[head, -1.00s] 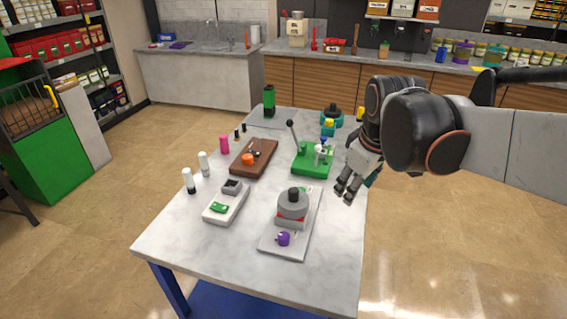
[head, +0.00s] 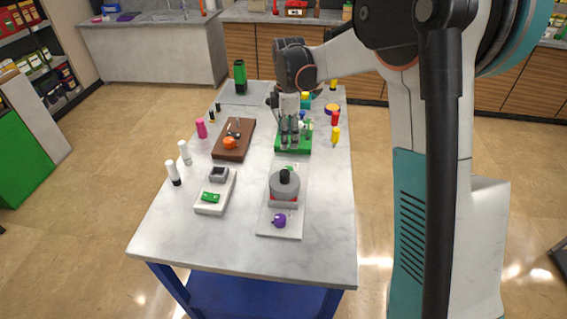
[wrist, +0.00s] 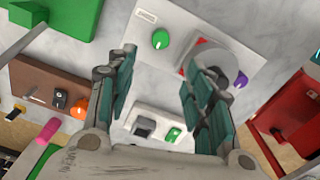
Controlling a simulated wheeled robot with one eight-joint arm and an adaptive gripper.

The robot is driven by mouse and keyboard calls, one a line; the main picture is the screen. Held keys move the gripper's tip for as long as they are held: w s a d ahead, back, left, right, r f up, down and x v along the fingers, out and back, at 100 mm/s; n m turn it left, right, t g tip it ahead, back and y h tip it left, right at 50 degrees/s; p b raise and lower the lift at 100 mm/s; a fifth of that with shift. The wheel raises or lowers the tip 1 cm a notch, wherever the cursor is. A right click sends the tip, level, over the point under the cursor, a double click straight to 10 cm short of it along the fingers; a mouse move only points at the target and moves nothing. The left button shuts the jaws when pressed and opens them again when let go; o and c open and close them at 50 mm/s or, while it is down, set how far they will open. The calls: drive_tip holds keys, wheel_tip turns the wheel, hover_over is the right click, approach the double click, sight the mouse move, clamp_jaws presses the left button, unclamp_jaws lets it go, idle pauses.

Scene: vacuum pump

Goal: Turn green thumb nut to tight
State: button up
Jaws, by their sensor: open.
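A round green knob (wrist: 160,40) with a pale mark sits on a light plate (wrist: 185,18) in the wrist view. A small part of it shows in the head view (head: 290,168), behind the grey dome (head: 284,184). A second green piece (head: 210,197) lies on a small white base (head: 208,209); it also shows in the wrist view (wrist: 173,134). I cannot tell for certain which one is the thumb nut. My gripper (head: 289,143) is open and empty, pointing down over the green-based device. In the wrist view its fingers (wrist: 158,65) are apart, with the knob beyond their tips.
A purple knob (head: 279,220) is at the plate's near end. A green-based device (head: 293,150) stands behind the plate. A brown board (head: 233,140) with an orange knob is on the left. White and pink cylinders line the left edge. The table's near end is clear.

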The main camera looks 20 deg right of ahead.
wheel_tip(320, 180, down, 13)
drive_tip(key=b, duration=0.3)
drive_tip(key=shift+f, duration=0.15)
drive_tip(key=c, duration=1.1)
